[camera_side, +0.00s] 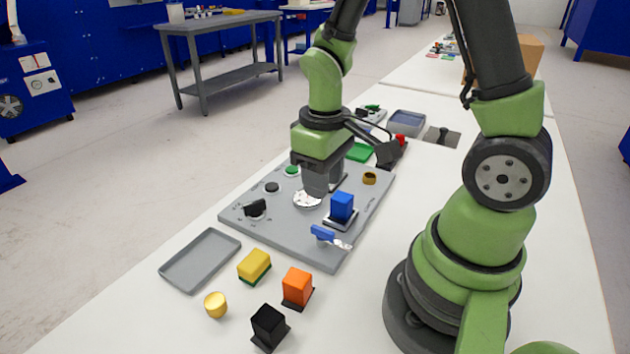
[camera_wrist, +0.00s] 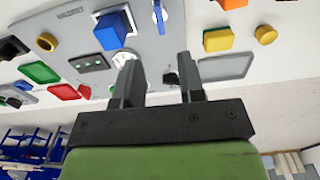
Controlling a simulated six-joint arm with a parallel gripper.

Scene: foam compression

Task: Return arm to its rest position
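My gripper (camera_side: 322,180) is above the grey panel (camera_side: 295,235), near a round white disc (camera_side: 307,200) on it. In the wrist view my gripper (camera_wrist: 162,65) has its two dark fingers apart, with nothing between them. The white disc (camera_wrist: 124,58) shows partly behind the left finger there. A blue block (camera_side: 342,206) stands on the panel to the right of the gripper; it also shows in the wrist view (camera_wrist: 112,32). From these views I cannot tell whether the fingertips touch anything.
A blue-handled key (camera_side: 323,233) lies at the panel's near edge. In front are a grey tray (camera_side: 200,260), a yellow block (camera_side: 254,264), an orange block (camera_side: 297,286), a black block (camera_side: 268,325) and a gold knob (camera_side: 215,304). White table (camera_side: 150,325) is bare at front left.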

